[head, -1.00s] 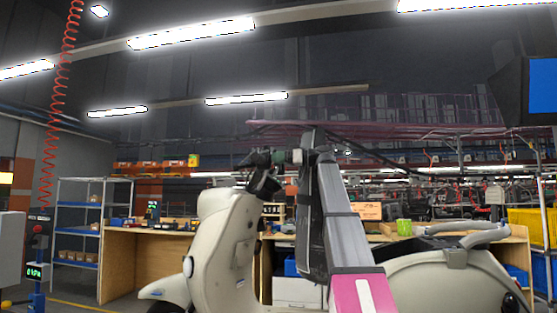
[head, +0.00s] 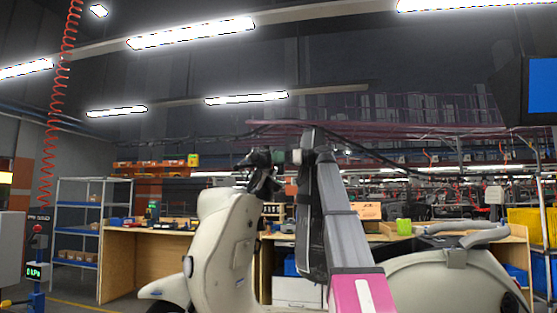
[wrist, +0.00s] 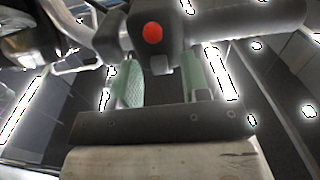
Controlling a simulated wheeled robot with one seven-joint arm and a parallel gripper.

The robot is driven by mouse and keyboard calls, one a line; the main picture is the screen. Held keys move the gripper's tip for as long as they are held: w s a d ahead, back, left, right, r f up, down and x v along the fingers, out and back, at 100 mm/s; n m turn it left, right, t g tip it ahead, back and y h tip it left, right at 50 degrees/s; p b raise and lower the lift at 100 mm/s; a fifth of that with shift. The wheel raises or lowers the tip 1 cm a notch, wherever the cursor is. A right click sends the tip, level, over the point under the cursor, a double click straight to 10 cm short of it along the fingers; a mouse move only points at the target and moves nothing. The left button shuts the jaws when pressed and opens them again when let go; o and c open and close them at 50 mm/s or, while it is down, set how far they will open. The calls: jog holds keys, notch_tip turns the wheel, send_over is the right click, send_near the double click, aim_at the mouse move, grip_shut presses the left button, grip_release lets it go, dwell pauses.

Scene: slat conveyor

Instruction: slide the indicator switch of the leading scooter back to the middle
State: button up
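The cream scooter (head: 225,245) stands ahead in the head view, its front shield left of my arm and its seat and rear right of it. Its dark handlebar end is by my gripper (head: 279,157). In the wrist view the dark switch housing (wrist: 133,30) carries a red button (wrist: 152,32). A small grey switch nub (wrist: 160,65) sticks out below it. My gripper (wrist: 159,82) has its two green-padded fingers apart, one on each side of the nub, with visible gaps. My arm hides the scooter's middle.
Wooden workbenches (head: 146,262) and a shelf rack (head: 80,235) stand behind. A red coiled hose (head: 52,130) hangs at the left. A dark monitor (head: 540,88) is at the upper right, above yellow bins (head: 525,226). In the wrist view a handlebar tube (wrist: 245,18) runs right of the housing.

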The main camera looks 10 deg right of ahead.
jog(key=s+a+r, duration=0.6)
jog(key=a+r, duration=0.4)
jog(key=r, duration=0.1)
dwell(0.3)
dwell(0.3)
